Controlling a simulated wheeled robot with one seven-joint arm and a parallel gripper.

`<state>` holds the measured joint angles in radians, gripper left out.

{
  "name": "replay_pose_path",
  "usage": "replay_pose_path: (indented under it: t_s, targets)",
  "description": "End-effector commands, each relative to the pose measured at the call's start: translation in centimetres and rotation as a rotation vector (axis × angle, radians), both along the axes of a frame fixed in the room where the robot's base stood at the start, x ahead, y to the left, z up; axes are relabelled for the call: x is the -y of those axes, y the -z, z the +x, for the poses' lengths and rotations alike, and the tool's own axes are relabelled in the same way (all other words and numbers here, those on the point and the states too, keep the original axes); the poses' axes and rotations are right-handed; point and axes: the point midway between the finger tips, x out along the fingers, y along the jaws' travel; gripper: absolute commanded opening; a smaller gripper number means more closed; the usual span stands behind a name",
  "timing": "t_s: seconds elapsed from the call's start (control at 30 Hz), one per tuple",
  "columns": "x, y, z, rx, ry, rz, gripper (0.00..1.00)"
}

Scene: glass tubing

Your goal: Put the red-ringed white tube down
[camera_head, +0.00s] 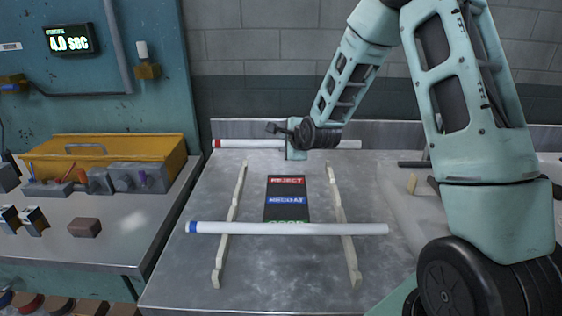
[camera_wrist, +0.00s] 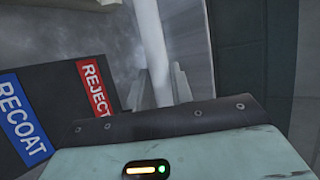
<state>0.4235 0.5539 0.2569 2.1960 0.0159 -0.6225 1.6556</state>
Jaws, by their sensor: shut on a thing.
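The white tube with a red ring (camera_head: 240,144) lies level across the back of the workbench in the head view, its red end at the left. My gripper (camera_head: 297,152) is shut on it near its middle and hides part of it. In the wrist view the white tube (camera_wrist: 152,45) runs up from between the jaws (camera_wrist: 160,92). I cannot tell whether the tube touches anything beneath it. Two pale notched rails (camera_head: 232,215) (camera_head: 342,215) stand on the bench in front of it, with their far ends close to it.
A blue-ringed white tube (camera_head: 290,229) lies across both rails nearer the front. A dark mat with REJECT (camera_head: 287,180) and RECOAT labels lies between the rails. A yellow toolbox (camera_head: 150,150) stands on the left bench. The metal bench is clear left of the rails.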

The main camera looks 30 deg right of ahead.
Motion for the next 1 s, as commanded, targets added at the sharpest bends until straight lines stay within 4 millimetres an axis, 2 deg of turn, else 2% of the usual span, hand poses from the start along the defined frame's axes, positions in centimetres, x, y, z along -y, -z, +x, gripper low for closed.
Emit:
replay_pose_path:
  t_s: [0.43,1.0]
  targets:
    - [-0.1,5.3,0.0,-0.001,-0.001,0.001,0.00]
    - [0.0,6.5,0.0,0.002,-0.001,-0.001,0.00]
